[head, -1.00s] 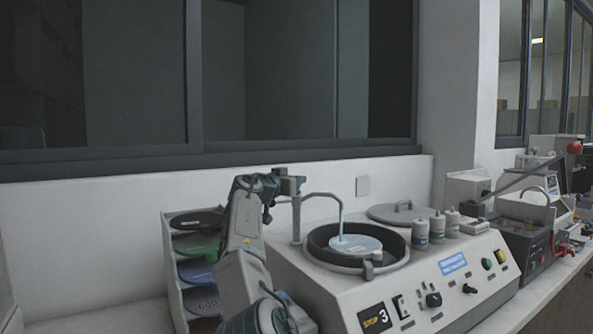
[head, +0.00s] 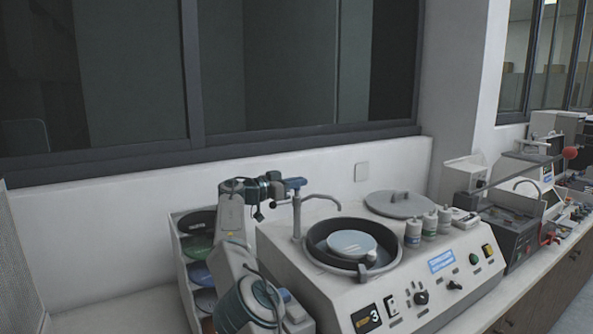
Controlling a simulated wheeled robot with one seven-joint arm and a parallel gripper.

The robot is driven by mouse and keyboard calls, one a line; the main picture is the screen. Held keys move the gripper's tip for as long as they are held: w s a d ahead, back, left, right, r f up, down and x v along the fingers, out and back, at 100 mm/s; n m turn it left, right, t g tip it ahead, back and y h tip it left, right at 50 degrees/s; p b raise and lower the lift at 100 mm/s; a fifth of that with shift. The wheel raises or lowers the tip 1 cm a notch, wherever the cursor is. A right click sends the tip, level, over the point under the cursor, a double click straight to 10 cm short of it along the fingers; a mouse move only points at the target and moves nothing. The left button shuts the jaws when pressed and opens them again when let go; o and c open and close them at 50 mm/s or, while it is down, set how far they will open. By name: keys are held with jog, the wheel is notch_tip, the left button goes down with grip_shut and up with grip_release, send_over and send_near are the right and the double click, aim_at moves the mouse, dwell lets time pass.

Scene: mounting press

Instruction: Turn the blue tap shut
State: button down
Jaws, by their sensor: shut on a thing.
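The blue tap handle (head: 296,183) sits on top of the grey tap post (head: 297,218) at the back left of the grinding machine. The curved spout (head: 325,198) reaches over the round bowl, and no water stream shows below its end. My gripper (head: 284,187) comes in from the left at handle height and is shut on the blue tap handle. The fingertips are small here, and their exact contact is hard to make out.
The bowl (head: 316,250) holds a pale disc (head: 352,243). A rack of coloured discs (head: 177,240) is at the left, behind my arm. A wall and window are behind.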

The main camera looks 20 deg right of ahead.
jog(key=shift+f+m+g+p, duration=0.2)
jog(key=shift+m+g+p, duration=0.15)
jog(key=shift+p, duration=0.4)
jog(key=c, duration=1.5)
grip_release()
jog(key=shift+d, duration=0.1)
jog(key=shift+r, duration=0.1)
jog(key=shift+r, duration=0.2)
notch_tip(320, 180, up, 4)
jog(key=p, duration=0.3)
jog(key=shift+d+f, duration=0.1)
jog(key=shift+s+d+f+b, duration=0.15)
jog(key=shift+f+b, duration=0.05)
jog(key=shift+b, duration=0.5)
jog(key=shift+s+d+r+b, duration=0.4)
jog(key=shift+s+d+b, duration=0.15)
jog(key=shift+b, duration=0.45)
jog(key=s+d+r+b, duration=0.5)
jog(key=s+d+r, duration=0.1)
jog(key=d, duration=0.1)
jog(key=shift+s+r, duration=0.2)
jog(key=shift+s, duration=0.1)
